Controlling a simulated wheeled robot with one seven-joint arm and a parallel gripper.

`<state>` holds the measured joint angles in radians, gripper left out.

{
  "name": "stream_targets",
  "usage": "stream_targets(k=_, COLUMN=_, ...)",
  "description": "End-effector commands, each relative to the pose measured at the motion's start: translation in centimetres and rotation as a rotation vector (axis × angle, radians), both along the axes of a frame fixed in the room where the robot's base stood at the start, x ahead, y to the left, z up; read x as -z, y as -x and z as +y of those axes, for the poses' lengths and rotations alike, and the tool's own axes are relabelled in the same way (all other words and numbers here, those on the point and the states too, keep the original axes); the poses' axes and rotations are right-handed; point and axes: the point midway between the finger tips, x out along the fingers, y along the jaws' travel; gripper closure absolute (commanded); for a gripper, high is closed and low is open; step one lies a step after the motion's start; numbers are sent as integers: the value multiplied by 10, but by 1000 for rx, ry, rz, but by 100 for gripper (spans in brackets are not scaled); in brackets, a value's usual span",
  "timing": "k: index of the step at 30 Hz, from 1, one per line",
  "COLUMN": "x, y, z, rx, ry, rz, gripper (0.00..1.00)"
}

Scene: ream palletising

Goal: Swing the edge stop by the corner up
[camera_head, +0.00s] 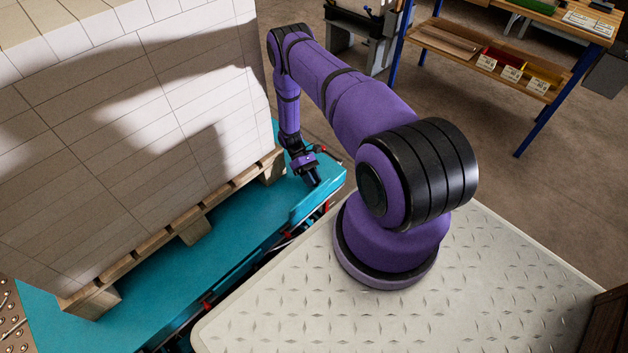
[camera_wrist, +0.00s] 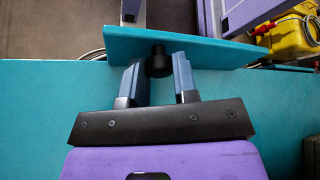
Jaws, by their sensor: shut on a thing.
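The edge stop (camera_wrist: 215,50) is a teal plate at the table's edge near the corner. In the head view (camera_head: 322,202) it lies along the near right corner of the teal table. Its exact tilt is hard to tell. A black knob (camera_wrist: 158,63) stands on it between my two fingers. My gripper (camera_wrist: 158,72) is shut on this knob; the fingers lie on either side of it. In the head view my gripper (camera_head: 311,178) reaches down at the corner, and the knob is hidden there.
A tall white stack of reams (camera_head: 120,130) on a wooden pallet (camera_head: 190,232) stands on the teal table (camera_head: 160,285), left of my gripper. A shelf bench with coloured bins (camera_head: 500,62) stands at the back right. A yellow thing (camera_wrist: 290,38) shows beyond the edge in the wrist view.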

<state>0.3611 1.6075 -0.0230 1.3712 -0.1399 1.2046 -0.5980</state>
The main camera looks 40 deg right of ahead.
Motion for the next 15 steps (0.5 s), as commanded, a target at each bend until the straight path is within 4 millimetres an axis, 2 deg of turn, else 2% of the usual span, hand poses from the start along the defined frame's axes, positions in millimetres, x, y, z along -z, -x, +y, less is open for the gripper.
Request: stream_targets(k=15, x=2, y=-5, z=-2, rx=0, ry=5, rz=57, gripper=100)
